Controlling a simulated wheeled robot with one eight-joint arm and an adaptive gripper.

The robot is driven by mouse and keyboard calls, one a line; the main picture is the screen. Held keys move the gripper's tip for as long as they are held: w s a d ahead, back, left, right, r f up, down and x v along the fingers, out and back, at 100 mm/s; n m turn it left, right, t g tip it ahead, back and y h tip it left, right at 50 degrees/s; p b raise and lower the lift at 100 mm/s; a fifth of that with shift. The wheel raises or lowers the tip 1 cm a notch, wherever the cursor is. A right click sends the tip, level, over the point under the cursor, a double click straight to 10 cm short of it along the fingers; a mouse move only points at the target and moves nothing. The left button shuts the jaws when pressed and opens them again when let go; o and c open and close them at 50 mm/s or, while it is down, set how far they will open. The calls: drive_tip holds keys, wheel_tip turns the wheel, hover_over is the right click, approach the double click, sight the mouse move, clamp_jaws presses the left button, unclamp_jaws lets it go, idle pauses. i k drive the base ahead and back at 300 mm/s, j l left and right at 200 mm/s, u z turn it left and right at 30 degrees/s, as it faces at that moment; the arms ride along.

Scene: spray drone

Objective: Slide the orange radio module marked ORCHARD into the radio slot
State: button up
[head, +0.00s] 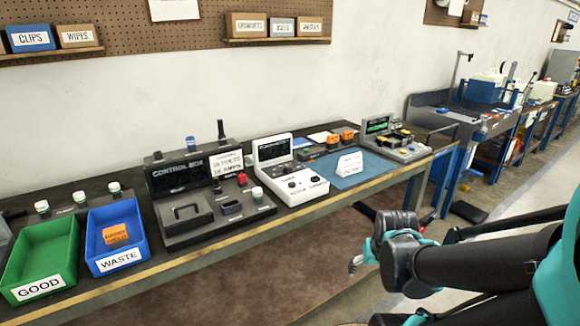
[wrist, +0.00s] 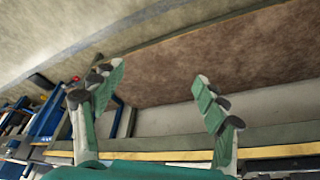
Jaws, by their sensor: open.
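Two orange modules, one at the left (head: 333,140) and one at the right (head: 347,133), sit in a dark rack at the back of the bench. Another orange block with a label (head: 115,234) lies in the blue WASTE bin. The lettering on these is too small to read, so I cannot tell which is marked ORCHARD. The dark control box (head: 180,215) has recesses in its top; I cannot tell which is the radio slot. My gripper (wrist: 158,95) is open and empty, fingers spread. In the head view it hangs in front of the bench, partly hidden by my arm.
A green GOOD bin (head: 42,250) stands left of the blue WASTE bin (head: 140,250). A white console (head: 290,180) stands right of the control box. A blue mat (head: 375,170) with a white sign (head: 349,163) lies farther right, beside another device (head: 395,140). Floor before the bench is clear.

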sight(334, 139)
drive_tip(key=l+u, duration=0.15)
drive_tip(key=u, duration=0.2)
drive_tip(key=i+l+u, duration=0.1)
drive_tip(key=u, duration=0.2)
drive_tip(key=l+u, duration=0.25)
drive_tip(key=l, duration=0.7)
drive_tip(key=l+u, duration=0.25)
drive_tip(key=l, duration=2.2)
